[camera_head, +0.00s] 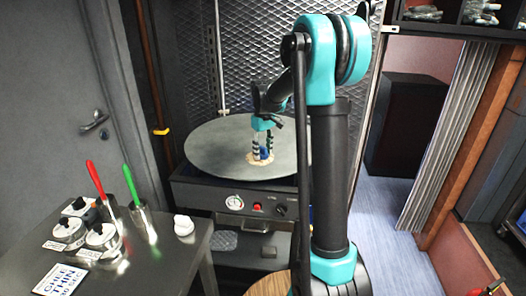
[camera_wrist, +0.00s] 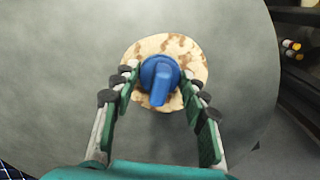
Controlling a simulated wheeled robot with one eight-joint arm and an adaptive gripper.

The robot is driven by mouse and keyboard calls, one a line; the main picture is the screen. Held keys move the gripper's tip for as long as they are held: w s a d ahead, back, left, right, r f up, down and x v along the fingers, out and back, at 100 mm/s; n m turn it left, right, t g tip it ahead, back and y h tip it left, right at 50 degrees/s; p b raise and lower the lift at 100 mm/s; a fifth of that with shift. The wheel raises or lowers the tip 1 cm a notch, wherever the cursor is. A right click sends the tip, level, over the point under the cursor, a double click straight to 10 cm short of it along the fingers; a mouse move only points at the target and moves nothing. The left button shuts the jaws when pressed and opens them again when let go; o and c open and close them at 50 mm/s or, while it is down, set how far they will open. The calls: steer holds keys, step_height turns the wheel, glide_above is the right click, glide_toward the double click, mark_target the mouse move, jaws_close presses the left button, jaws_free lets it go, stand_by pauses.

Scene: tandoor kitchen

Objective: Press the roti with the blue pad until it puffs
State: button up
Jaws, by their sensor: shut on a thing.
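The roti (camera_wrist: 193,60) is a round, pale flatbread with brown spots. It lies on the large round grey griddle (camera_head: 215,150) and also shows in the head view (camera_head: 251,161). The blue pad (camera_wrist: 158,77) stands over the middle of the roti, its handle upward; in the head view it is a small blue shape (camera_head: 264,154). My gripper (camera_wrist: 160,86) is shut on the blue pad, one finger on each side. Whether the pad touches the roti is hard to tell, since its underside is hidden.
A front panel with a dial (camera_head: 234,202) and a red knob (camera_head: 257,208) lies below the griddle. A steel table (camera_head: 150,262) at left holds tins, a red-handled tool (camera_head: 95,177), a green-handled tool (camera_head: 131,187) and a white object (camera_head: 183,225). The griddle around the roti is clear.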

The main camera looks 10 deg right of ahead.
steer(key=shift+r, duration=3.5)
steer(key=shift+f, duration=0.15)
steer(key=shift+w+a+f, duration=0.1)
steer(key=shift+a+f, duration=0.25)
steer(key=shift+f, duration=0.6)
steer(key=shift+w+a+f, duration=0.15)
steer(key=shift+a+f, duration=0.25)
steer(key=shift+f, duration=0.5)
steer(key=shift+w+a+f, duration=0.1)
steer(key=shift+a+f, duration=0.25)
steer(key=shift+f, duration=0.6)
steer(key=shift+f, duration=0.6)
steer(key=shift+r, duration=0.15)
